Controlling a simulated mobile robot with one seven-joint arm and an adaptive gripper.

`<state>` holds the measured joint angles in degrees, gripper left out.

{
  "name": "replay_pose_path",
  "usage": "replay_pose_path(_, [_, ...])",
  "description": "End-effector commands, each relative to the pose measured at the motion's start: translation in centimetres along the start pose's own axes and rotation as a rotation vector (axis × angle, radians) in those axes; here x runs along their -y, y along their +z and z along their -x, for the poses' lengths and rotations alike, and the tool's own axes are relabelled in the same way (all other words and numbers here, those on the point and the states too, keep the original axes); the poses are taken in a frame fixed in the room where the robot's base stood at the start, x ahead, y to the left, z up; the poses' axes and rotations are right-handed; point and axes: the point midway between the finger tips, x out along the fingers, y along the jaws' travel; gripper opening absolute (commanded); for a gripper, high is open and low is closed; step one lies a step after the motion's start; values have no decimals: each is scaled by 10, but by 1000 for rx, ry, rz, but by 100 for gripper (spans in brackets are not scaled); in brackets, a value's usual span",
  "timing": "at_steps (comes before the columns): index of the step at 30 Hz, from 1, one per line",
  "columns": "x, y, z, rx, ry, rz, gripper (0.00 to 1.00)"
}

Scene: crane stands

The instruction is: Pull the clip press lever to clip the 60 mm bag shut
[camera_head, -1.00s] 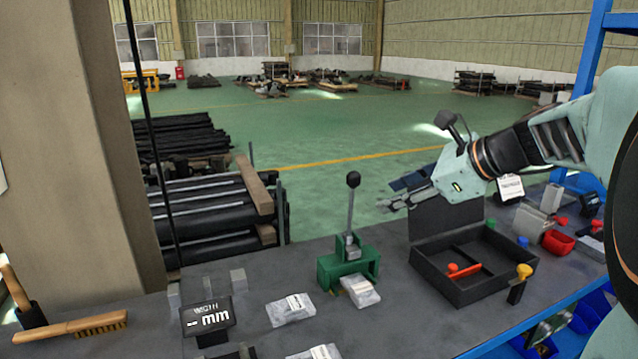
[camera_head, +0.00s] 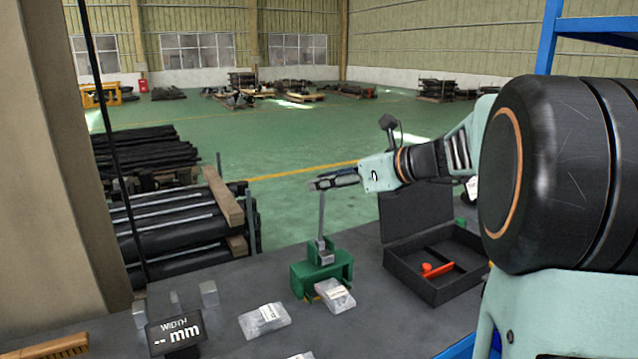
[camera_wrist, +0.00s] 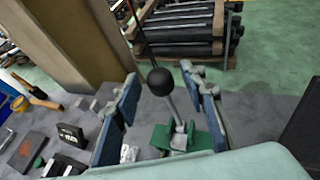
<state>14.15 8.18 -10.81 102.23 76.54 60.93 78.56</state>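The green clip press (camera_head: 322,278) stands on the dark bench, its grey lever (camera_head: 321,218) upright. The lever's black ball knob (camera_wrist: 160,82) shows in the wrist view; my gripper hides it in the head view. My gripper (camera_head: 322,184) is at the lever's top. In the wrist view my gripper (camera_wrist: 163,72) is open, with its two blue-padded fingers apart and the knob between them, a gap showing on each side. A clear bag with a white label (camera_head: 336,295) lies at the front of the press. I cannot read its size.
Another labelled bag (camera_head: 264,320) lies left of the press, and one more shows at the bottom edge. A width display (camera_head: 174,332) reads "-- mm". A black open box (camera_head: 436,280) with a red item stands right of the press.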

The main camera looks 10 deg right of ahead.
Motion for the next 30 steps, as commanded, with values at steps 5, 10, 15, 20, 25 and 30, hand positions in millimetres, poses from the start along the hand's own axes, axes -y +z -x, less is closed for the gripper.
replay_pose_path(5, [0,-1,-13,-1,1,0,39])
replay_pose_path(10, [0,0,-15,-1,-1,1,39])
replay_pose_path(15, [0,0,-15,-1,0,1,33])
replay_pose_path(20, [0,0,-14,-1,0,1,16])
replay_pose_path(25, [0,0,-14,-1,0,1,0])
replay_pose_path(30, [0,0,-14,-1,0,1,0])
